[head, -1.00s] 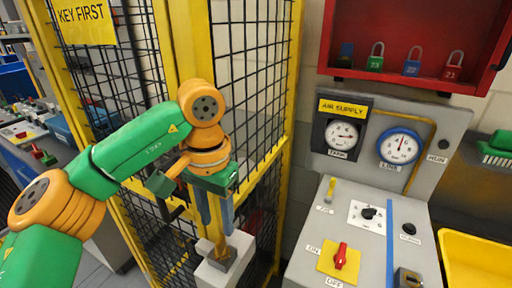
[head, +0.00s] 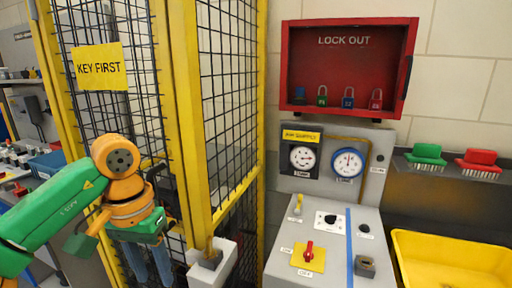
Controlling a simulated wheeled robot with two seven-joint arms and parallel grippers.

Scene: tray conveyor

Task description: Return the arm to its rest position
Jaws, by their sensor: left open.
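My left arm, green and orange, comes in from the left in the head view. Its gripper (head: 148,262) points down in front of the yellow-framed mesh fence, its blue-grey fingers apart with nothing seen between them. The gripper is left of a pale block (head: 212,264) with a yellow handle piece on top, and clear of it. The fingertips are low in the picture. My right gripper is not in the view.
The yellow mesh fence (head: 188,120) with a "KEY FIRST" sign (head: 101,67) stands close behind my arm. A grey control panel (head: 328,262), a red lock-out box (head: 292,62) with padlocks, brushes and a yellow bin (head: 450,262) are to the right. A cluttered bench is at far left.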

